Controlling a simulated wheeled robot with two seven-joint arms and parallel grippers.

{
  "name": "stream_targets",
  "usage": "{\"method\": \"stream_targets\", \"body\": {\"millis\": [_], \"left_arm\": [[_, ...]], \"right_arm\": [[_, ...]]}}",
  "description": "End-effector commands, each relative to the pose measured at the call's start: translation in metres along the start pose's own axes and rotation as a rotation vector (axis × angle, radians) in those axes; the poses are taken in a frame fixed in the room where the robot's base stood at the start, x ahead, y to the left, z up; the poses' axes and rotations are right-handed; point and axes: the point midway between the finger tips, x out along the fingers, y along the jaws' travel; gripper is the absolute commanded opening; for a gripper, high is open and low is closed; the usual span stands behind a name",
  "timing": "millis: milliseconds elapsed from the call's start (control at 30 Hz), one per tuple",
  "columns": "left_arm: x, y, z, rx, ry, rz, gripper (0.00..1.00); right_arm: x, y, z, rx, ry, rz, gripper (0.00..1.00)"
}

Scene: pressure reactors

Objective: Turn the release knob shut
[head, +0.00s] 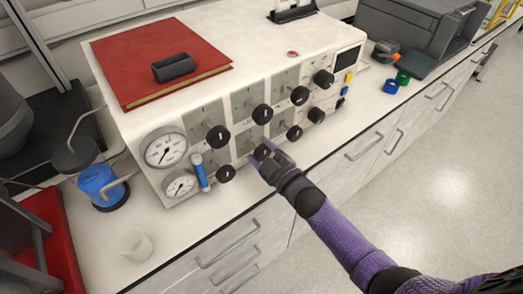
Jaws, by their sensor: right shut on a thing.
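A white reactor control box (240,85) stands on the bench, its front panel carrying two rows of black knobs. My right gripper (266,156) comes in from the lower right and is shut on a black knob (262,151), the second from the left in the lower row. The fingers partly hide this knob. Labels on the panel are too small to read, so I cannot confirm from lettering which is the release knob. My left gripper is not in view.
Other knobs sit close by: one above (262,114), one left (225,173) and one right (294,133). Two round gauges (165,149) and a blue-handled valve (200,172) are at the panel's left. A clear beaker (134,244) stands at the front left.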

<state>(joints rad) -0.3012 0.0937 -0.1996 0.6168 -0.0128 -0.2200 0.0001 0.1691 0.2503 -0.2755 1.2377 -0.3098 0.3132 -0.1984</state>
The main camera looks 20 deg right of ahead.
Motion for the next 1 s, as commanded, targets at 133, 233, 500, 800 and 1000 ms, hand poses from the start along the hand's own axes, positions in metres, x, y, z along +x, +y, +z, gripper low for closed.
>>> {"method": "stream_targets", "body": {"millis": [133, 233, 500, 800, 1000], "left_arm": [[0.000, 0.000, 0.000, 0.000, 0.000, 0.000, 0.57], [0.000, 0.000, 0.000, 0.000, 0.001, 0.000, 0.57], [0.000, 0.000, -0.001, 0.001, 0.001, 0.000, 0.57], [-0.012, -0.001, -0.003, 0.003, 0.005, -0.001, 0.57], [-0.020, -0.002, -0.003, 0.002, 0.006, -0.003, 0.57]], "right_arm": [[-0.001, -0.001, 0.001, 0.003, -0.003, -0.002, 0.05], [-0.001, -0.001, 0.001, 0.002, -0.003, -0.002, 0.81], [0.000, -0.001, 0.000, 0.001, -0.001, -0.001, 0.99], [-0.035, 0.001, -0.001, 0.002, -0.004, -0.003, 0.99], [-0.081, 0.000, -0.001, 0.000, -0.003, -0.003, 0.99]]}}
